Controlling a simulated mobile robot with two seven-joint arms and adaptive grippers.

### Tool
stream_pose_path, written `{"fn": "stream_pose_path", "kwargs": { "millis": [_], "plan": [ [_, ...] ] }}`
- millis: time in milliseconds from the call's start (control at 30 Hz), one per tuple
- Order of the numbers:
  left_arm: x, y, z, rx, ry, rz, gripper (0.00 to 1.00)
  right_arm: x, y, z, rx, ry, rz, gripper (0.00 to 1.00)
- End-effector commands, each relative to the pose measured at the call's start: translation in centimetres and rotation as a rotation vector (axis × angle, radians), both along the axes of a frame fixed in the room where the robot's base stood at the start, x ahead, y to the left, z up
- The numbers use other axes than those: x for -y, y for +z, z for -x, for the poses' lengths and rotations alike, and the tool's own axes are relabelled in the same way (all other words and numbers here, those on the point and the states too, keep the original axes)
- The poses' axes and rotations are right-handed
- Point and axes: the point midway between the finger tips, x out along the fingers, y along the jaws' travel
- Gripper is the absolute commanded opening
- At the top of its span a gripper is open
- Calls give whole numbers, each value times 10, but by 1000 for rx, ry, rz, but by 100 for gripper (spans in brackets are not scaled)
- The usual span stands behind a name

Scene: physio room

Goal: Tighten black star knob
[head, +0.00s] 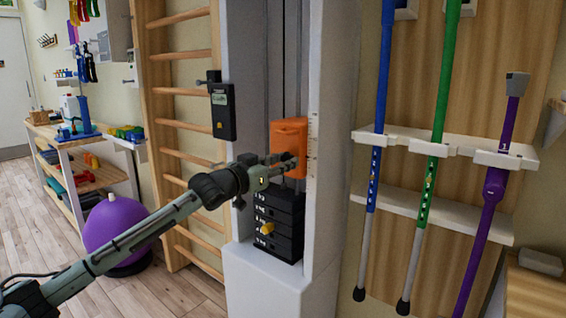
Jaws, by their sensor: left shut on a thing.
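An orange carriage (289,132) sits on the vertical rail of the white column, above a black weight stack (278,222). My left gripper (286,163) reaches in from the left, its fingertips at the lower front of the orange carriage. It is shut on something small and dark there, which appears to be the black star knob. The fingers hide most of it, so its shape and how far it is screwed in cannot be told. My right gripper is not in view.
The white column (334,120) stands beside wooden wall bars (187,92) and a black display box (222,112). Blue, green and purple crutches hang in a white rack (440,148) on the right. A purple ball (112,228) and shelves (85,178) stand left.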

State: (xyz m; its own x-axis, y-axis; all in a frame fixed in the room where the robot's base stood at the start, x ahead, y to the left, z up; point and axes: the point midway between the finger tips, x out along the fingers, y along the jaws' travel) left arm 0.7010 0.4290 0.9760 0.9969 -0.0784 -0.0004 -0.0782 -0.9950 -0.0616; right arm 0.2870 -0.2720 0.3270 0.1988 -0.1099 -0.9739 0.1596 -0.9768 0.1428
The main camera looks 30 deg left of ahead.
Motion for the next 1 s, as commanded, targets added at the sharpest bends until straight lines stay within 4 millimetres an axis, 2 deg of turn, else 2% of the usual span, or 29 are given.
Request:
{"fn": "stream_pose_path", "kwargs": {
  "millis": [1000],
  "plan": [
    [0,1,0,76,0,-964,2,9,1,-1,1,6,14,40]
  ]
}}
